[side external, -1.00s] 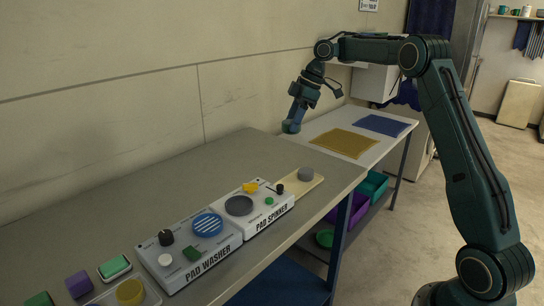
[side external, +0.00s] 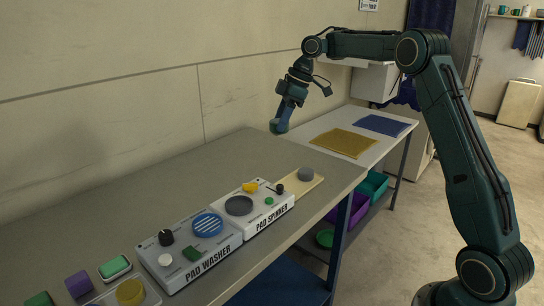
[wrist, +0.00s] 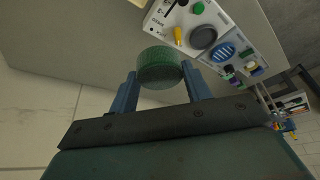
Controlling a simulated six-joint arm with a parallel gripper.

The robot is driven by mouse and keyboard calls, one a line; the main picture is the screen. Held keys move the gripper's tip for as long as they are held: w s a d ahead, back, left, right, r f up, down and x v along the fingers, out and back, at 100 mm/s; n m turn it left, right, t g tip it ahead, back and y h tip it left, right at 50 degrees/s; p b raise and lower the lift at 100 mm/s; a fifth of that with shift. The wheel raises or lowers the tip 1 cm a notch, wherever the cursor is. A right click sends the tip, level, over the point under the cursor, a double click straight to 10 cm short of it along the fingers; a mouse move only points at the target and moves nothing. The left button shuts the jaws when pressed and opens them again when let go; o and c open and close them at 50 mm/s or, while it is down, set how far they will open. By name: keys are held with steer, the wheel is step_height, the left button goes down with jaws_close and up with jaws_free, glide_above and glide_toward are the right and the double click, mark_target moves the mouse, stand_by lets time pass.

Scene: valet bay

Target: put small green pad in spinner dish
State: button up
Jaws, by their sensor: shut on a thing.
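My gripper (side external: 278,126) is up in the air over the far end of the grey bench, fingers pointing down. In the wrist view the blue fingers are shut on a round, thick green pad (wrist: 160,65), held at the fingertips. In the side view the pad is hardly distinguishable from the fingers. The spinner dish (side external: 239,205) is a dark grey round on the white pad spinner (side external: 268,215), and looks empty. It also shows in the wrist view (wrist: 203,37), to the right of the held pad and apart from it.
The pad washer (side external: 189,250), with a blue striped disc (side external: 208,225), stands beside the spinner. A grey round (side external: 306,174) sits on a wooden board. Coloured pads lie at the near left. The bench behind the machines is clear.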

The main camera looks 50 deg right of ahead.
steer(key=a+r, duration=0.4)
steer(key=a, duration=1.2)
steer(key=shift+s+a, duration=0.15)
steer(key=shift+a, duration=0.2)
steer(key=shift+f, duration=0.15)
step_height(320, 180, down, 16)
steer(key=shift+r, duration=0.2)
steer(key=shift+f, duration=0.1)
steer(key=shift+f, duration=2)
steer(key=shift+f, duration=0.1)
steer(key=o, duration=0.9)
steer(key=shift+o, duration=0.2)
